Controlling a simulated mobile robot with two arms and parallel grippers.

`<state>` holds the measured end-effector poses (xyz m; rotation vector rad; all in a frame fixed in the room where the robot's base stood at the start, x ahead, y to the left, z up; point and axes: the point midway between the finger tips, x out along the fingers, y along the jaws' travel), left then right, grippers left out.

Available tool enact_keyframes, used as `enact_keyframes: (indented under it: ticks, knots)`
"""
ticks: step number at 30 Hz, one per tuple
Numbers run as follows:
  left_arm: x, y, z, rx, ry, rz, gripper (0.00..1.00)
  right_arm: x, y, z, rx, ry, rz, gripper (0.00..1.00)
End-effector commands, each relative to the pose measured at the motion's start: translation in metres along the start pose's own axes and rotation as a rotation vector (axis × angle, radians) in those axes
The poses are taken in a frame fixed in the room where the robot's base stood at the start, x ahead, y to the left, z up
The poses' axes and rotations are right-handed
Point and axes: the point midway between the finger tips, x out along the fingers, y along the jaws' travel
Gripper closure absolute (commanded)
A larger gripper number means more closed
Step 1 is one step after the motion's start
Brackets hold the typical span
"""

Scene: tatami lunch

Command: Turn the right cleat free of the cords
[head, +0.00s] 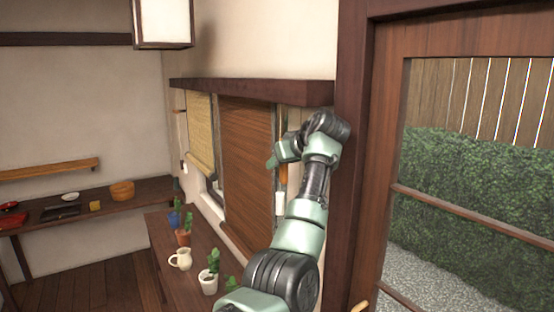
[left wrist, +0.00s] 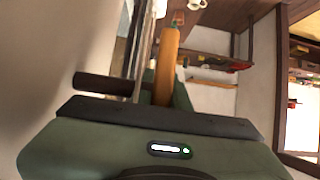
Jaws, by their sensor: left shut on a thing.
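My left gripper (head: 273,159) reaches to the wall beside the brown blind (head: 246,165), near the dark door post. In the left wrist view its jaws (left wrist: 160,98) are shut on the right cleat, whose dark brown bar (left wrist: 105,84) sticks out to the left. Pale cords (left wrist: 141,50) run close by the bar; whether they still wrap it is hidden. An orange-brown upright piece (left wrist: 167,62) stands beside the cords. In the head view the gripper hides the cleat, and a white piece (head: 280,204) hangs below it. My right gripper is not in view.
A dark shelf (head: 290,92) juts out above the blinds. A sliding glass door (head: 385,200) stands close on the right.

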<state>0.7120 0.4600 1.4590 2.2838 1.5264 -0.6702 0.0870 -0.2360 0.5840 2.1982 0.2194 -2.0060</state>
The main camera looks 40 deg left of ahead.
Motion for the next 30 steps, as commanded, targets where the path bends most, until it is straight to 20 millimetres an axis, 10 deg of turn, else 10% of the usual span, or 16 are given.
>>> enact_keyframes:
  ticks: [8,12,23,30]
  knots:
    - [-0.001,0.000,-0.001,0.000,0.001,0.001,1.00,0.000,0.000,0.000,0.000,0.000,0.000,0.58]
    - [0.000,0.000,-0.001,0.000,0.001,0.001,0.62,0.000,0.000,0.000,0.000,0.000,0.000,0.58]
    - [-0.005,0.000,0.001,-0.001,0.001,0.001,0.62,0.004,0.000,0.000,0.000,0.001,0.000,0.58]
    - [-0.042,0.001,0.002,-0.002,0.003,0.004,0.62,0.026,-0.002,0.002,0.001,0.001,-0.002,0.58]
